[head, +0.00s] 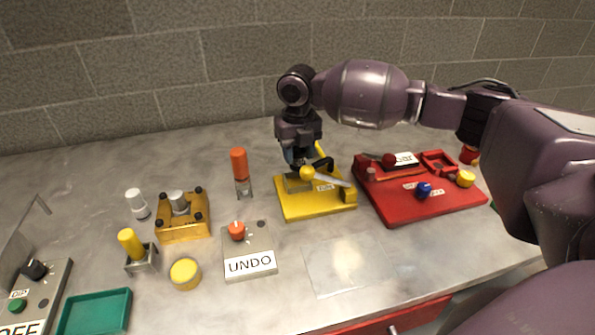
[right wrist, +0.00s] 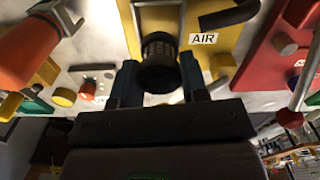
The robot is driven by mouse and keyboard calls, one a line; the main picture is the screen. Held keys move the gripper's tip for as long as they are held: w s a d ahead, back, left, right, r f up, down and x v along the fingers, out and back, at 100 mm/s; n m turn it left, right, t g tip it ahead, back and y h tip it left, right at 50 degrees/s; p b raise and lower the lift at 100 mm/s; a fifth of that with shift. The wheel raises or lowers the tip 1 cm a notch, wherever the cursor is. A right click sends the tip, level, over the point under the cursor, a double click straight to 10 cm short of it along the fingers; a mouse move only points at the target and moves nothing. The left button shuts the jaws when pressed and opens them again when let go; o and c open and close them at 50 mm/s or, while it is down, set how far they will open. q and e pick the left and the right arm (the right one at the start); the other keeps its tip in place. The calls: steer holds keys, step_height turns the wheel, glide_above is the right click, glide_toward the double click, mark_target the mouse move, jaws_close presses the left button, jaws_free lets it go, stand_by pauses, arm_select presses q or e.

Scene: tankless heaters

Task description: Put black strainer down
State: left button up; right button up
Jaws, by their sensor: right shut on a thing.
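My right gripper (head: 297,162) is over the back left part of the yellow fixture (head: 300,209). In the right wrist view its two fingers (right wrist: 160,78) are shut on the black strainer (right wrist: 158,66), a dark ribbed cylinder. The strainer is in front of the yellow fixture (right wrist: 222,35) with its AIR label. In the head view the gripper hides most or all of the strainer, and I cannot tell whether it touches the fixture. My left gripper is not in view.
A red fixture (head: 440,206) is right of the yellow one. An UNDO box (head: 250,263), an orange-handled tool (head: 239,163) and a gold block (head: 182,228) are to the left. A clear plate (head: 345,264) lies in front. A green tray (head: 95,312) sits front left.

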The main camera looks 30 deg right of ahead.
mark_target(298, 170)
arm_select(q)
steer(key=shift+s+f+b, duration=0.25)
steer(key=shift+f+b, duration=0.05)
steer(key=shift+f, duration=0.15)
arm_select(e)
steer(key=shift+f, duration=2.85)
steer(key=shift+f, duration=0.1)
steer(key=o, duration=1)
step_height(298, 170, up, 11)
steer(key=shift+f+p, duration=0.1)
steer(key=shift+p, duration=0.45)
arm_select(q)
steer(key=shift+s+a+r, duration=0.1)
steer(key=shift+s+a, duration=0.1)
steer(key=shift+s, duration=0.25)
arm_select(e)
steer(key=shift+r, duration=0.7)
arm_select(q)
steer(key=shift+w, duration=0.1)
